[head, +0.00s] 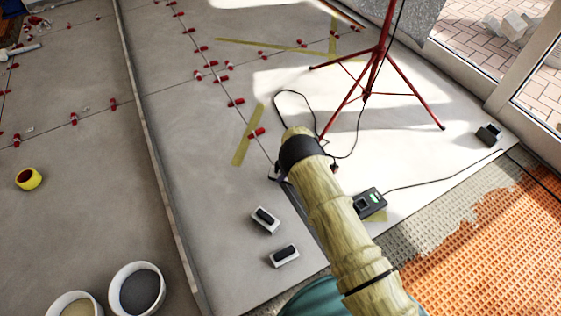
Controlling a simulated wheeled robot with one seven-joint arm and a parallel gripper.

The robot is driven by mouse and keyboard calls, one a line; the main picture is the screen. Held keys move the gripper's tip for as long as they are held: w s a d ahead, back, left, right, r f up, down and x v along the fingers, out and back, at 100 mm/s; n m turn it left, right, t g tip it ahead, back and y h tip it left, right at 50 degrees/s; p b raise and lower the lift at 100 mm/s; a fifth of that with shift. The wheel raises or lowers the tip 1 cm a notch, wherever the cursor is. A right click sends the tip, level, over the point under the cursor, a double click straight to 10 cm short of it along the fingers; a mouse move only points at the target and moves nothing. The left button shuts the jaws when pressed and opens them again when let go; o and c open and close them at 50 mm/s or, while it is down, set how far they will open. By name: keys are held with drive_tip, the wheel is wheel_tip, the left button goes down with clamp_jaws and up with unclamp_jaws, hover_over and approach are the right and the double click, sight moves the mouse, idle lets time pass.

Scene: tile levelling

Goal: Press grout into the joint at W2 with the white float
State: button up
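My arm reaches up from the bottom, and my gripper (277,174) is at its far end, low over the large grey tiles. Its fingers are small and mostly hidden by my wrist, so I cannot tell if they are open, shut or holding something. Two small white blocks with black tops, one upper (265,220) and one lower (285,256), lie on the tile below and left of my gripper. I cannot tell if either is the white float. A tile joint (222,83) with red clips runs toward my gripper. No W2 label is readable.
A red tripod (376,65) with a black cable stands beyond my gripper. A device with a green display (370,203) lies right of my arm. Orange matting (500,255) covers the lower right.

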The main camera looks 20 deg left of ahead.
drive_tip(key=shift+p+v, duration=0.55)
drive_tip(key=shift+v, duration=0.45)
drive_tip(key=shift+w+a+r+p, duration=0.1)
drive_tip(key=shift+w+r+p, duration=0.05)
drive_tip(key=shift+r+p, duration=0.4)
drive_tip(key=shift+w+r+p, duration=0.15)
drive_tip(key=shift+r+p, duration=0.25)
drive_tip(key=shift+r, duration=0.15)
drive_tip(key=shift+s+a, duration=0.35)
drive_tip(key=shift+w+d, duration=0.15)
drive_tip(key=shift+d, duration=0.15)
drive_tip(key=w+d+r+m+t+h+p, duration=0.1)
drive_tip(key=w+d+r+m+t+p, duration=0.15)
drive_tip(key=d+r+m+p, duration=0.5)
drive_tip(key=w+d+r+m+t+p, duration=0.1)
drive_tip(key=w+d+r+m+p, duration=0.15)
drive_tip(key=d+r, duration=0.9)
drive_tip(key=s+d+r+m+h+p, duration=0.1)
drive_tip(key=s+d+r+m+p, duration=0.2)
drive_tip(key=d+r, duration=0.5)
drive_tip(key=s+d+r+m+t+h+p, duration=0.1)
drive_tip(key=s+d+r+m+p, duration=0.3)
drive_tip(key=s+d+r, duration=0.4)
drive_tip(key=shift+s+d+r+m+h, duration=0.3)
drive_tip(key=shift+s+r+m+h, duration=0.05)
drive_tip(key=shift+r+m+h, duration=0.35)
